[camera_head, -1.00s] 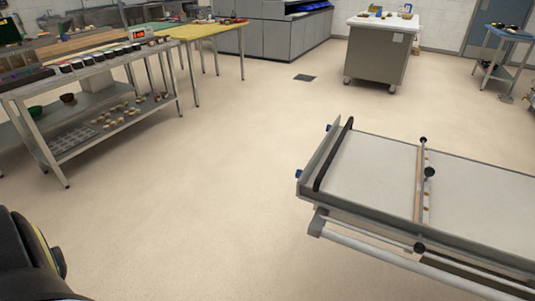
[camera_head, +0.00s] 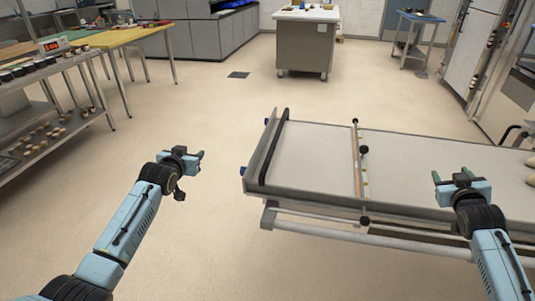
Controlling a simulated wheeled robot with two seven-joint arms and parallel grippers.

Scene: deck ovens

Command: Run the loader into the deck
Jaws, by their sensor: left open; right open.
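The loader (camera_head: 315,165) is a long flat pale belt in a grey metal frame, on the right half of the head view. A black bar (camera_head: 273,147) crosses its left end, and a crosspiece with black knobs (camera_head: 360,160) spans it further right. Pale dough-like pieces (camera_head: 531,172) show on it at the right edge. My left gripper (camera_head: 199,163) is open and empty, left of the loader's end and apart from it. My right gripper (camera_head: 451,178) is open over the loader's near side; I cannot tell whether it touches. No deck opening is clearly visible.
A tall steel unit (camera_head: 472,55) stands at the upper right. A steel shelf table (camera_head: 50,75) and a yellow-topped table (camera_head: 128,36) stand at left. A white-topped cabinet on wheels (camera_head: 302,45) is behind. The floor left of the loader is clear.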

